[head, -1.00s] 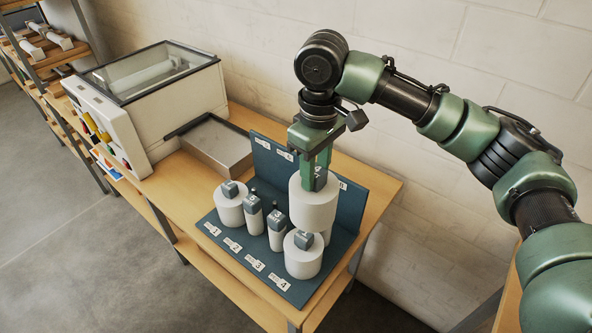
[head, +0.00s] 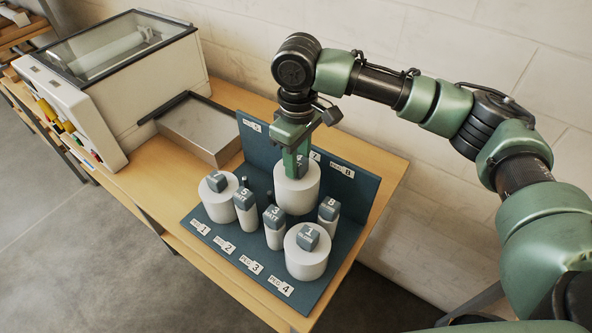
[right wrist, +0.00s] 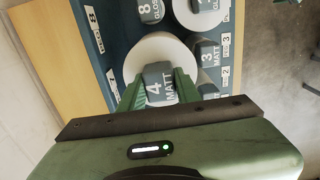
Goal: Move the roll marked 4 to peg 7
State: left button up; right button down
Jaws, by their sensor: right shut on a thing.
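The roll marked 4 (right wrist: 150,57) is a wide white roll with a grey top block reading "4 MATT" in the right wrist view. It also shows in the head view (head: 297,190). My right gripper (head: 297,165) points down and is shut on its grey block. The roll is upright in the back row of the dark blue rack (head: 362,205), in front of the label ending in 7 (head: 315,156). Peg 7 itself is hidden by the roll, and I cannot tell whether the roll rests fully on the rack. My left gripper is not in view.
The roll marked 8 (head: 328,216) stands close on the right. The rolls marked 3 (head: 275,237), 5 (head: 246,217) and 1 (head: 306,261) and another wide roll (head: 219,203) stand in the front row. A metal tray (head: 200,130) and the laminator (head: 120,80) are at left.

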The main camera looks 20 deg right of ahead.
notch_tip(320, 180, down, 2)
jog(key=shift+w+f+b, duration=0.1)
jog(key=shift+f+b, duration=0.05)
jog(key=shift+b, duration=0.3)
jog(key=shift+w+f, duration=0.1)
jog(key=shift+f, duration=0.2)
jog(key=shift+f+b, duration=0.5)
jog(key=shift+b, duration=0.35)
notch_tip(320, 180, down, 4)
jog(key=b, duration=0.5)
jog(key=shift+f, duration=0.5)
jog(key=c, duration=0.9)
grip_release()
jog(key=shift+s+f, duration=0.1)
jog(key=shift+s, duration=0.1)
